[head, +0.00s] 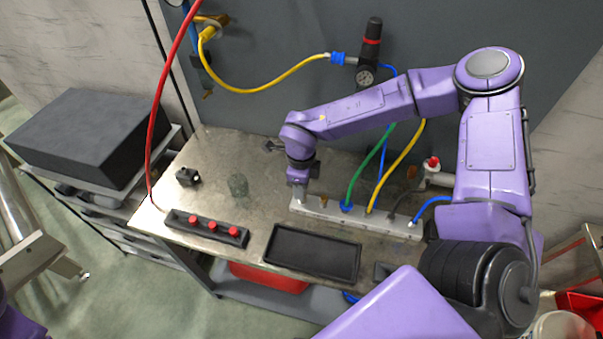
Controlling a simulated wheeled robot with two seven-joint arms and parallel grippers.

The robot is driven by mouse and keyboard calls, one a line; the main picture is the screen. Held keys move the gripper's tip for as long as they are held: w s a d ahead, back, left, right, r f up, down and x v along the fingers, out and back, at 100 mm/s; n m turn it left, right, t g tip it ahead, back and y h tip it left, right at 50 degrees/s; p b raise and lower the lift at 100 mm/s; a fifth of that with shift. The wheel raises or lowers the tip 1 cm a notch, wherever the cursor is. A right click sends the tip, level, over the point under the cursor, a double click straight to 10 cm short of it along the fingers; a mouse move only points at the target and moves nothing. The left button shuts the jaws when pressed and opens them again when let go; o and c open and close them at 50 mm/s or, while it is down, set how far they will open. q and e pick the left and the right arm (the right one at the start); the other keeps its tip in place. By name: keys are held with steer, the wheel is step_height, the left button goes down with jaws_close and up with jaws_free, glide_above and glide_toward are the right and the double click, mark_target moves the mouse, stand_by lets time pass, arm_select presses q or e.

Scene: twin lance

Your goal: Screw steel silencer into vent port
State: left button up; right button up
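My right arm reaches across from the right. Its gripper (299,192) points down at the manifold's left end, touching it or just above it. The fingers are small here, and I cannot tell whether they are open or shut. I cannot make out the steel silencer; the vent port is not distinguishable, and my gripper covers the manifold's left end. My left gripper is out of view; only a purple piece of that arm shows at the lower left.
On the worktable (212,160) are an empty black tray (312,254), a black strip with red buttons (207,229), a small black block (187,177) and a faint transparent object (238,185). A red hose (152,130) hangs at left. A regulator (366,72) is on the wall.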

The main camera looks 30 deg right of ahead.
steer(key=o, duration=0.6)
steer(key=shift+c, duration=0.2)
steer(key=shift+r, duration=0.3)
step_height(320, 180, up, 10)
steer(key=b, duration=0.2)
